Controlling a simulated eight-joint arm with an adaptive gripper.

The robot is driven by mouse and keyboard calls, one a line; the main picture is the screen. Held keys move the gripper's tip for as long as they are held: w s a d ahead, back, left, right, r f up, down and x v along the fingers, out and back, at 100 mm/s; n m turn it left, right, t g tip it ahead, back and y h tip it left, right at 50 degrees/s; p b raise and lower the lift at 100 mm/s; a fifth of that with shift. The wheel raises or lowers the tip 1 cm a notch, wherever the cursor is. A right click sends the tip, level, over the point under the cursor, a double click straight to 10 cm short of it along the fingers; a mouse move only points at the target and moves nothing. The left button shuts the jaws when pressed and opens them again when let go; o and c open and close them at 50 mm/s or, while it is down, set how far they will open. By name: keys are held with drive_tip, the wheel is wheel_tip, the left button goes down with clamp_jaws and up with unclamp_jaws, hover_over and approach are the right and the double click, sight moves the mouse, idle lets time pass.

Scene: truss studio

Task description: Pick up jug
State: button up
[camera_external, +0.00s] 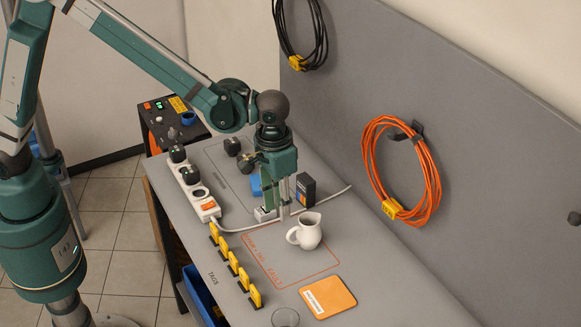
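The jug (309,232) is small and white, with its handle toward the left of the picture. It stands upright on the grey bench (378,287), inside or at the edge of an orange marked outline. My gripper (284,213) points down just behind and to the left of the jug, its fingertips low over the bench. A narrow gap seems to show beside the jug, and the jug does not appear to be held. The fingers look close together from this side, and I cannot tell whether they are open or shut.
A white power strip (193,188) with black plugs lies left of my gripper. Several yellow clips (234,262) line the front edge. An orange pad (328,297) and a clear glass (285,317) are nearer. A dark box (306,190) stands behind. Orange cable (432,186) hangs on the panel.

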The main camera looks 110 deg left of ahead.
sight(291, 230)
drive_tip(key=shift+n+g, duration=0.3)
drive_tip(key=shift+n, duration=0.1)
drive_tip(key=shift+w+a+f+p, duration=0.2)
drive_tip(key=shift+w+a+f, duration=0.2)
drive_tip(key=shift+f, duration=0.15)
drive_tip(key=shift+w+a+f+p, duration=0.25)
drive_tip(key=shift+w+f, duration=0.1)
drive_tip(key=shift+f, duration=0.25)
drive_tip(key=shift+w+a+f+p, duration=0.15)
drive_tip(key=shift+w+a+f, duration=0.25)
drive_tip(key=shift+f, duration=0.15)
drive_tip(key=shift+f, duration=1.25)
drive_tip(key=shift+f, duration=0.15)
drive_tip(key=shift+w+d+f, duration=0.1)
drive_tip(key=shift+d+f, duration=0.05)
drive_tip(key=shift+f, duration=2.35)
drive_tip(key=shift+c, duration=0.6)
clamp_jaws()
